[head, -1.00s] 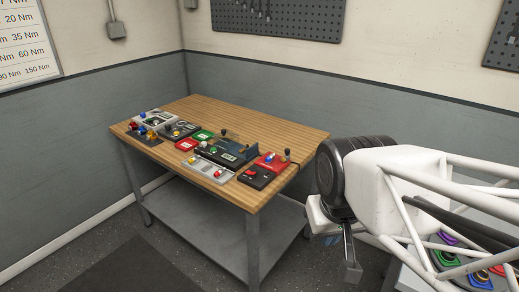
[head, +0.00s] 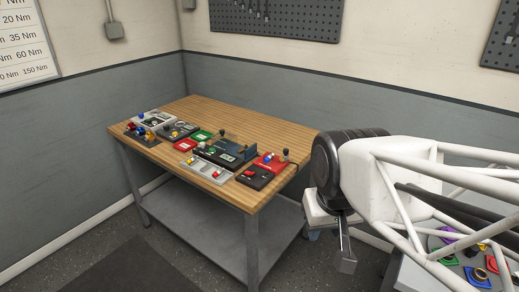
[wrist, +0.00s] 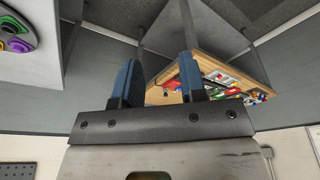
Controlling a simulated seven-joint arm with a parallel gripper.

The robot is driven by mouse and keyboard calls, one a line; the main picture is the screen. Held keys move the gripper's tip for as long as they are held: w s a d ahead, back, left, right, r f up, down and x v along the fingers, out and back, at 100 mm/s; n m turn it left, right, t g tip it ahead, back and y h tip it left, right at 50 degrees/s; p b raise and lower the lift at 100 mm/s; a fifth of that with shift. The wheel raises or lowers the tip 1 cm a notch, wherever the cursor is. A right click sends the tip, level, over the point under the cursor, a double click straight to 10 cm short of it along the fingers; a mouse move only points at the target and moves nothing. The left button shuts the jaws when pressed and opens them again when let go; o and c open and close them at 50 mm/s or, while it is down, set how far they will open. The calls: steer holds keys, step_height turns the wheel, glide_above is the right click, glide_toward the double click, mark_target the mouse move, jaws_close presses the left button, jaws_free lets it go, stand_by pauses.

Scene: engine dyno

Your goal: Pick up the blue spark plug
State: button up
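Several small plug-like parts stand on the wooden workbench (head: 250,113). A small blue part (head: 141,131) is on a dark tray (head: 151,143) at the bench's left end, beside orange and yellow ones. Other blue spots show at the back left and near a red tray at the right; they are too small to tell which is the blue spark plug. My gripper (head: 330,250) hangs in the air right of the bench, away from all the parts. In the wrist view its two blue fingers (wrist: 160,80) are apart with nothing between them.
A dark blue box-like fixture (head: 233,146) stands mid-bench among red, green and grey trays. The bench's back right is clear. A second surface (head: 410,275) with coloured rings lies at the lower right, partly behind my arm.

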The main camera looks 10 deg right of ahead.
steer(key=w+r+m, duration=0.2)
steer(key=w+r, duration=0.1)
steer(key=w, duration=1.2)
steer(key=m+g, duration=0.3)
steer(key=m, duration=0.3)
glide_above(270, 155)
steer(key=f, duration=1.7)
steer(key=shift+s+f, duration=0.3)
steer(key=shift+w+f+m, duration=0.3)
steer(key=shift+w+f, duration=0.1)
steer(key=shift+f, duration=1.25)
